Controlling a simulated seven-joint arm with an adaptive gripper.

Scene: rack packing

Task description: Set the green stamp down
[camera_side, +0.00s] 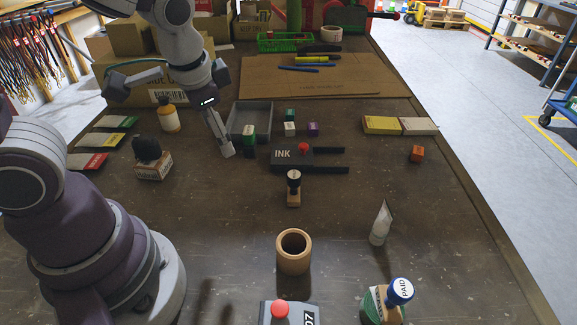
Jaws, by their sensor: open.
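A small green block with a pale top (249,139), which looks like the green stamp, stands upright at the near right corner of the grey tray (234,121). Its lower part is dark green. I cannot tell whether it is inside the tray or just in front of it. My gripper (232,150) points down just left of the block, close to the table. One pale finger shows clearly; the other is not clear. The gripper is open, and I cannot tell whether a finger touches the block.
A green cube (290,114), a white-topped cube (290,129) and a purple cube (313,129) stand right of the tray. The black ink box (287,158) lies nearer. A wooden-based stamp (294,188) and a wooden cup (293,252) stand in front. The table's right middle is mostly clear.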

